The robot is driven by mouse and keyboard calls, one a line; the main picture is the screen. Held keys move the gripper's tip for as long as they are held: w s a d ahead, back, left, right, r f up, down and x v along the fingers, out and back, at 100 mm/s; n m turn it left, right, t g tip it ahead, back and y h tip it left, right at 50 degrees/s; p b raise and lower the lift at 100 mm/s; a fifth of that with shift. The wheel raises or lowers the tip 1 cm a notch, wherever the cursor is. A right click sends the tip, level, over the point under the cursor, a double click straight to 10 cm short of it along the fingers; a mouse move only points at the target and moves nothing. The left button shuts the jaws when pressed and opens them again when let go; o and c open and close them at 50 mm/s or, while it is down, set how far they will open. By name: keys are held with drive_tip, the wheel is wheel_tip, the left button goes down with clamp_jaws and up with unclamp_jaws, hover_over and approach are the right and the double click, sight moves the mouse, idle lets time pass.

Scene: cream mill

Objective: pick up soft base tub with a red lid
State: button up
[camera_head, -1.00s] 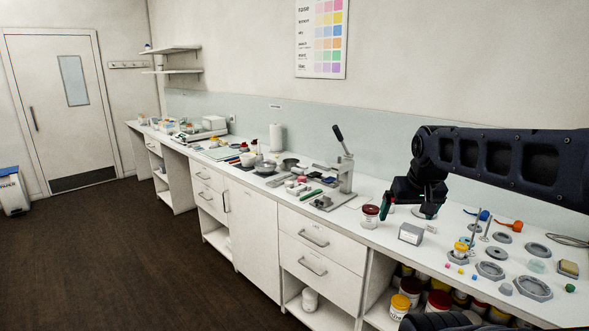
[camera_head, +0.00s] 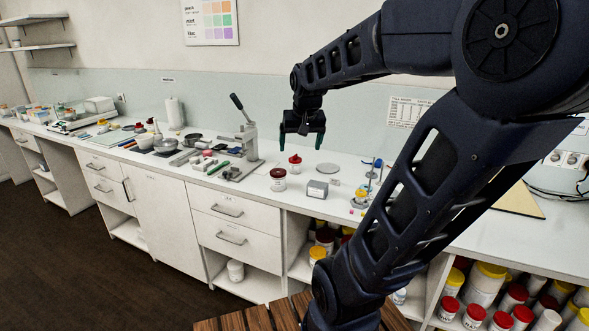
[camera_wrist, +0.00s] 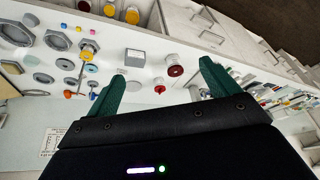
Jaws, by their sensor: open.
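A clear tub with a dark red lid (camera_head: 278,180) stands upright on the white counter. A smaller red-lidded container (camera_head: 295,161) stands just behind it. Both show in the wrist view, the dark red lid (camera_wrist: 175,66) and the smaller red one (camera_wrist: 160,88), between my fingers in the picture. More red-lidded tubs (camera_head: 448,308) stand on the low shelf at right. I cannot read which is labelled soft base. My gripper (camera_head: 302,140) is open and empty, its green fingers pointing down above the counter behind the tubs; it also shows in the wrist view (camera_wrist: 160,75).
A grey box (camera_head: 317,188) stands right of the dark-red-lidded tub. A lever press (camera_head: 245,140) rises on the left. A small stand with a yellow item (camera_head: 362,198) is at right, beside my arm. A wooden slatted surface (camera_head: 255,320) shows below.

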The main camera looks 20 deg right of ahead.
drive_tip(key=w+d+m, duration=0.2)
drive_tip(key=w+d, duration=0.1)
drive_tip(key=w, duration=0.8)
drive_tip(key=m+g+h, duration=0.1)
drive_tip(key=m+h, duration=0.2)
drive_tip(key=m, duration=0.2)
hover_over(295, 159)
drive_tip(key=s+a, duration=0.2)
wheel_tip(295, 159, down, 20)
drive_tip(key=x, duration=0.5)
drive_tip(key=shift+x, duration=2.65)
drive_tip(key=shift+w+a, duration=0.15)
drive_tip(key=shift+a, duration=0.05)
drive_tip(key=c, duration=1.2)
drive_tip(key=shift+o, duration=0.2)
drive_tip(key=shift+r, duration=0.1)
